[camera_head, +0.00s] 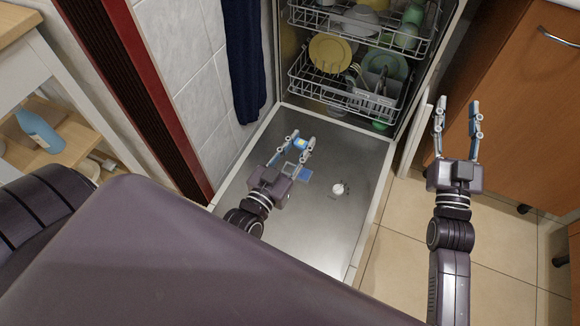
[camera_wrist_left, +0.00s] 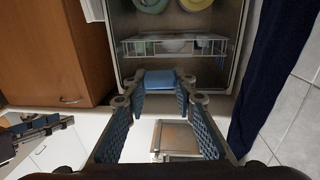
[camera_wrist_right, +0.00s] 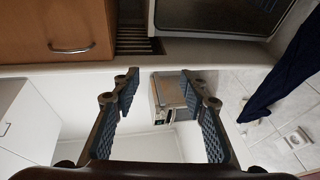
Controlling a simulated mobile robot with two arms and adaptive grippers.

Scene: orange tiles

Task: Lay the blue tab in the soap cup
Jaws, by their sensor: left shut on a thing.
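The blue tab (camera_head: 300,143) is held between the fingertips of my left gripper (camera_head: 302,140), which is shut on it above the open dishwasher door. The tab also shows as a blue block between the fingertips in the left wrist view (camera_wrist_left: 160,80). The soap cup (camera_head: 288,168) looks like a pale square frame in the door, beside a blue square flap (camera_head: 306,174). It is partly hidden by my left gripper, between its palm and the tab in the head view. My right gripper (camera_head: 458,108) is open and empty, to the right of the door above the floor.
A round white cap (camera_head: 339,188) sits on the door (camera_head: 335,235), right of the soap cup. Two dish racks (camera_head: 345,93) with plates and cups stand inside the dishwasher. A dark blue towel (camera_head: 243,60) hangs left. Wooden cabinets (camera_head: 525,90) stand right. Most of the door is bare.

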